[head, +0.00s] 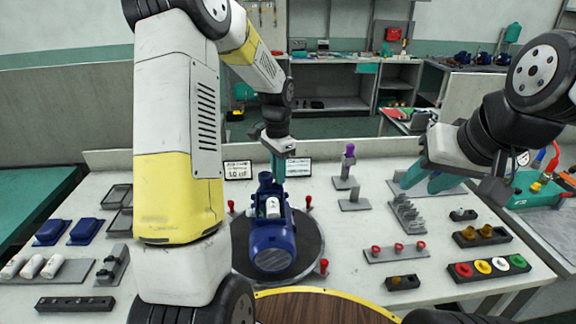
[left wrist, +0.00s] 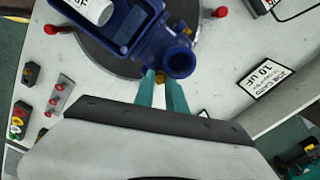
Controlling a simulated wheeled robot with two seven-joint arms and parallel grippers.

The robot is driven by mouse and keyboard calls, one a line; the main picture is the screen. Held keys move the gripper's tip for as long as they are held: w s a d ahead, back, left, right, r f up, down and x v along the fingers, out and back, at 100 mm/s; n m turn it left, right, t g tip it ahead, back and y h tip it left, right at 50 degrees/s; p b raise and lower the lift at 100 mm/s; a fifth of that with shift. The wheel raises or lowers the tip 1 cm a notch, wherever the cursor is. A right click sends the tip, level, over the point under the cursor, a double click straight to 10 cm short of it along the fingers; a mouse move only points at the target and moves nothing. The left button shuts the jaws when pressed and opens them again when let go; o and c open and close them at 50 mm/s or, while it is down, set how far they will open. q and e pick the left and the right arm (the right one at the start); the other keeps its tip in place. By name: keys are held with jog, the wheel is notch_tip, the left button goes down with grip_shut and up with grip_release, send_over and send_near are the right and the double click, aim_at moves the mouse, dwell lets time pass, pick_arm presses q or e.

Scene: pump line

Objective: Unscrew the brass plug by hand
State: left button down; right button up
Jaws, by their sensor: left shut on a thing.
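My left gripper (head: 277,172) reaches down to the pump's far end. In the left wrist view the teal fingers (left wrist: 162,82) are shut on the small brass plug (left wrist: 160,76), beside the pump's round blue port (left wrist: 180,58). The plug is mostly hidden by the fingers, and I cannot pick it out in the head view. My right gripper (head: 424,183) is open and empty above the bench's right side.
Red knobs (head: 324,266) stand around the turntable. Job cards (head: 298,167) stand behind the pump. To the right are a stepped grey block (head: 408,215), a rack of red knobs (head: 398,252) and a tray of coloured rings (head: 489,267). Blue parts (head: 52,232) lie at left.

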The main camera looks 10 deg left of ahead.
pick_arm(q)
jog(key=shift+n, duration=0.3)
jog(key=shift+n, duration=1.2)
